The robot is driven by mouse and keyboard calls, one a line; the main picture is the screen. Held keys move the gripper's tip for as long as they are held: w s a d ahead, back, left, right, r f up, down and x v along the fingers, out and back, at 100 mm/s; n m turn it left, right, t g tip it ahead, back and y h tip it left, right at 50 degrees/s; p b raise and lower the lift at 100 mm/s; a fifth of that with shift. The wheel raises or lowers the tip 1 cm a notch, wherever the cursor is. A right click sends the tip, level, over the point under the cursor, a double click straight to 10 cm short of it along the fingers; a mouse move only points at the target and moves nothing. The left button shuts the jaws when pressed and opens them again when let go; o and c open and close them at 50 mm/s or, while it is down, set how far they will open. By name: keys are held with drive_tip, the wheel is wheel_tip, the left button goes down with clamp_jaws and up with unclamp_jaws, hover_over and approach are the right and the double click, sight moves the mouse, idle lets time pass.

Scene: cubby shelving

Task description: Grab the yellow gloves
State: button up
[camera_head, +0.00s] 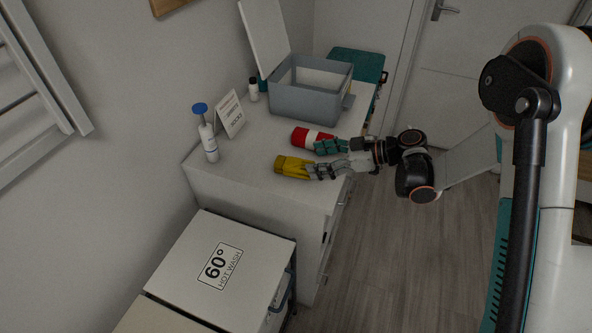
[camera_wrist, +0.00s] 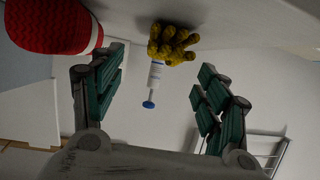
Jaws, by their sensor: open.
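The yellow gloves (camera_head: 290,167) lie on the white cabinet top near its front edge. My gripper (camera_head: 328,158) is open, low over the cabinet top, to the right of the gloves. Its nearer finger overlaps the gloves' right end in the head view; I cannot tell whether it touches. In the wrist view my gripper (camera_wrist: 156,82) has both green-padded fingers apart with nothing between the pads.
A red and white knitted-looking item (camera_head: 301,137) lies close behind the gloves, beside the farther finger. A blue-capped bottle (camera_head: 208,141), a small sign (camera_head: 230,114) and a grey bin (camera_head: 309,96) stand farther back. The cabinet top (camera_head: 250,165) left of the gloves is clear.

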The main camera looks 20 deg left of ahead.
sight(304, 164)
drive_tip(key=shift+x, duration=0.9)
drive_tip(key=b+x, duration=0.1)
drive_tip(key=x, duration=0.1)
drive_tip(key=s+b+x, duration=0.1)
drive_tip(key=x, duration=0.1)
drive_tip(key=shift+f, duration=0.15)
drive_tip(key=shift+w+a+f+b, duration=0.1)
drive_tip(key=shift+a+f+b, duration=0.05)
drive_tip(key=shift+a+b, duration=0.3)
drive_tip(key=c, duration=1.2)
